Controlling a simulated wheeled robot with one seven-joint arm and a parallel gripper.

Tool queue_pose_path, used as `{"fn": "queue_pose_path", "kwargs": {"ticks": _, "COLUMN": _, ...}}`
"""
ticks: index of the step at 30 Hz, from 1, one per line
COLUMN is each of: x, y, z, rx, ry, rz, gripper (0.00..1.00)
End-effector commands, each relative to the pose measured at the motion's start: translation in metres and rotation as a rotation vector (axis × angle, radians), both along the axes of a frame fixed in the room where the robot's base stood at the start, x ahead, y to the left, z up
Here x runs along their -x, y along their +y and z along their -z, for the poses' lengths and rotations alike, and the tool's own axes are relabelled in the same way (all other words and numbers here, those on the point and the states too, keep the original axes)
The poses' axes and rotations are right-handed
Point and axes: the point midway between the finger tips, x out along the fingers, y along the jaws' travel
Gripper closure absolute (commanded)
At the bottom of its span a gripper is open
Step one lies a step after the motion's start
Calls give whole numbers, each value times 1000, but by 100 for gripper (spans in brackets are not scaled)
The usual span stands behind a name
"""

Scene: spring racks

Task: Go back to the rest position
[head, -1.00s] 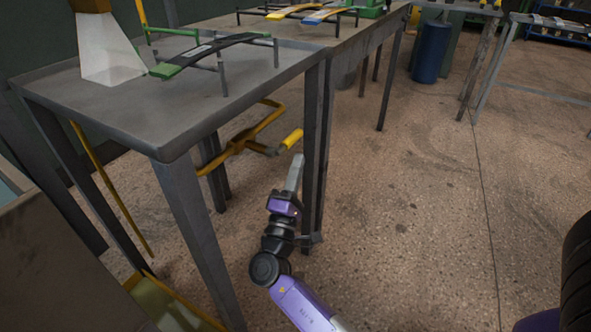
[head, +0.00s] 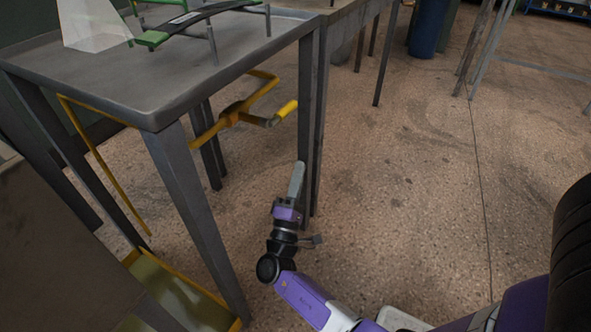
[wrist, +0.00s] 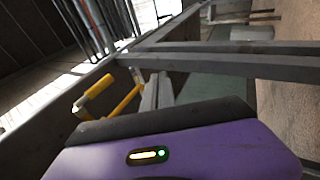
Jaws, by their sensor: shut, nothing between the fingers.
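My gripper (head: 297,180) is in the middle of the head view, shut and empty, with its grey fingers pointing up. It is low beside the near table's right-hand leg (head: 306,110); I cannot tell whether it touches the leg. My purple and black arm reaches to it from the bottom of the view.
A grey metal table (head: 150,90) stands at the left, holding a green-ended leaf spring on a rack (head: 190,22). A yellow-handled frame (head: 235,115) is under it. A yellow-edged trolley (head: 185,295) is at lower left. Open floor (head: 420,190) lies to the right.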

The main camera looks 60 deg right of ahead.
Motion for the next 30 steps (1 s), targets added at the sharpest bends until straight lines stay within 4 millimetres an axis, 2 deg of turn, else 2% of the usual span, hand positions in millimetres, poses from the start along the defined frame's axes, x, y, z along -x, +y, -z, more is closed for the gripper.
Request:
{"fn": "queue_pose_path", "kwargs": {"ticks": 11, "x": -2, "y": 0, "z": 1, "rx": -1, "ry": 12, "rz": -2, "gripper": 100}}
{"fn": "queue_pose_path", "kwargs": {"ticks": 14, "x": -13, "y": -5, "z": 14, "rx": -64, "ry": 51, "rz": -32, "gripper": 100}}
{"fn": "queue_pose_path", "kwargs": {"ticks": 17, "x": -29, "y": -15, "z": 28, "rx": -206, "ry": 47, "rz": -95, "gripper": 100}}
{"fn": "queue_pose_path", "kwargs": {"ticks": 20, "x": -34, "y": -11, "z": 59, "rx": -395, "ry": 48, "rz": -203, "gripper": 100}}
{"fn": "queue_pose_path", "kwargs": {"ticks": 23, "x": -32, "y": 10, "z": 92, "rx": -579, "ry": 42, "rz": -335, "gripper": 100}}
{"fn": "queue_pose_path", "kwargs": {"ticks": 26, "x": -25, "y": 44, "z": 117, "rx": -752, "ry": 25, "rz": -484, "gripper": 100}}
{"fn": "queue_pose_path", "kwargs": {"ticks": 30, "x": -4, "y": 106, "z": 133, "rx": -979, "ry": -29, "rz": -701, "gripper": 100}}
